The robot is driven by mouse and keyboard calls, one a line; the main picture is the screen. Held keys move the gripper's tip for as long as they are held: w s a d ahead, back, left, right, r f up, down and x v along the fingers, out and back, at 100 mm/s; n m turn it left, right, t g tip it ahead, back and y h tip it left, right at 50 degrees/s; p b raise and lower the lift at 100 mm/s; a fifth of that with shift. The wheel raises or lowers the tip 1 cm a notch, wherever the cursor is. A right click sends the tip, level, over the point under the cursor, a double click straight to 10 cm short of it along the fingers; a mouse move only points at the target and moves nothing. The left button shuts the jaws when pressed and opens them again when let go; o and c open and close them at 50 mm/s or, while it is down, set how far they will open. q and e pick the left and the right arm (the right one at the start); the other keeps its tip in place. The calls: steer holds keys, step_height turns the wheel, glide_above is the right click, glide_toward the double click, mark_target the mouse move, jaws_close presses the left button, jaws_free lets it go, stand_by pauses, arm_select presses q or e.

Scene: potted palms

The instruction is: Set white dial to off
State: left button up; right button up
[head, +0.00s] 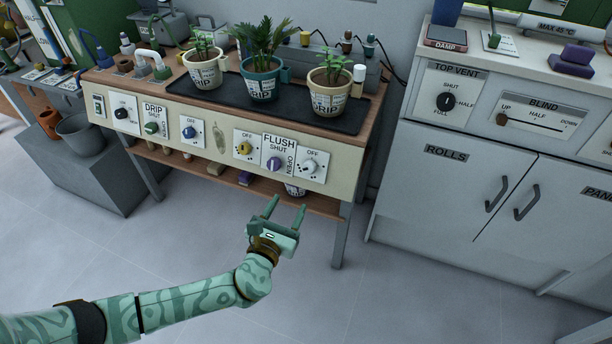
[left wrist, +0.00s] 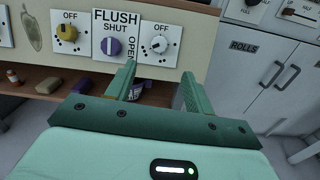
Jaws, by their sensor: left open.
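The white dial (head: 310,165) is a round knob on a white plate marked OFF at its top, at the right end of the bench's front panel. It also shows in the left wrist view (left wrist: 159,44), with a dark mark on its left side, away from the OFF label. My left gripper (head: 286,206) is open and empty, below and in front of the dial, apart from it. In the left wrist view the two fingers (left wrist: 158,74) point up toward the panel, below the dial. My right gripper is out of view.
Left of the white dial are the purple FLUSH dial (head: 274,164) and a yellow dial (head: 244,148). Potted plants stand on a black tray (head: 308,118) above. A lower shelf (head: 315,203) holds small items. A white cabinet (head: 445,185) stands at right; floor between is clear.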

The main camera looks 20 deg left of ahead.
mark_target(308, 169)
arm_select(q)
steer(key=w+b, duration=0.1)
steer(key=w, duration=0.2)
steer(key=w+b, duration=0.1)
steer(key=w, duration=0.3)
steer(key=w+b, duration=0.1)
steer(key=w, duration=0.3)
steer(key=shift+w+f+b, duration=0.25)
steer(key=shift+f+b, duration=0.15)
steer(key=shift+w+r, duration=0.2)
steer(key=shift+w, duration=0.35)
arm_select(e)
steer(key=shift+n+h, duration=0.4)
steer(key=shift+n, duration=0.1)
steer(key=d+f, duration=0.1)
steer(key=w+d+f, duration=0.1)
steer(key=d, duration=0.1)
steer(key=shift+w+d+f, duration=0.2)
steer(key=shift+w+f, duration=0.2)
arm_select(q)
steer(key=c, duration=1)
